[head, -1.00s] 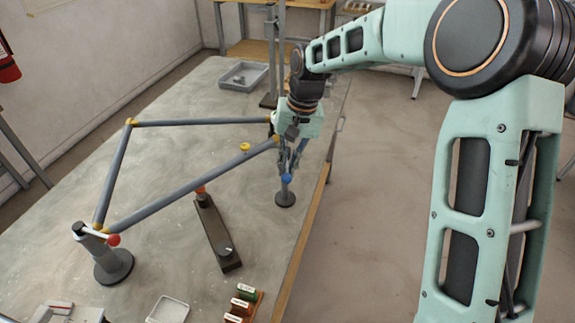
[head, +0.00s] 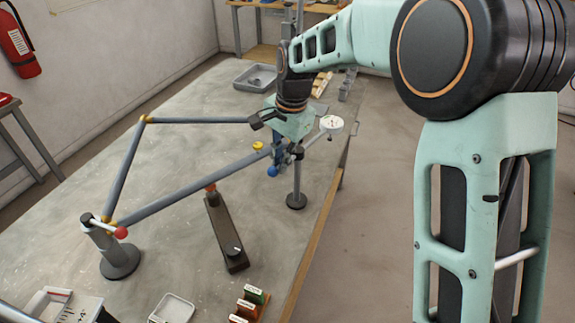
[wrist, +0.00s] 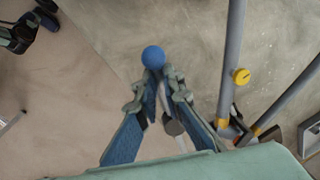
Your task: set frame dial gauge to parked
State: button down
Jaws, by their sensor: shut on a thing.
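The dial gauge (head: 332,124) has a round white face and sits to the right of a thin post with a dark round base (head: 296,201), near the table's right edge. A blue ball knob (head: 272,171) is on the left side of that post, at my fingertips. My gripper (head: 277,160) points down and is shut on the blue knob; the wrist view shows the knob (wrist: 153,57) at the finger ends. The link between knob and gauge is mostly hidden by my gripper. The gauge face is too small to read.
A grey tube frame (head: 185,193) stands close left of my gripper, held at a front post (head: 120,262) with a red ball handle (head: 121,232). A dark bar fixture (head: 226,235) lies between. Labelled blocks (head: 250,303) and a tray (head: 172,308) are at the front.

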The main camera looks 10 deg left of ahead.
jog(key=shift+w+a+m, duration=0.25)
jog(key=shift+a+m, duration=0.15)
jog(key=shift+m, duration=0.2)
jog(key=shift+w+a+m, duration=0.2)
jog(key=shift+a+m, duration=0.2)
jog(key=shift+m, duration=0.2)
jog(key=shift+r, duration=0.1)
jog(key=c, duration=2)
grip_release()
jog(key=shift+c, duration=0.2)
notch_tip(320, 180, up, 12)
jog(key=s+d, duration=0.1)
jog(key=shift+s+d, duration=0.15)
jog(key=shift+d, duration=0.15)
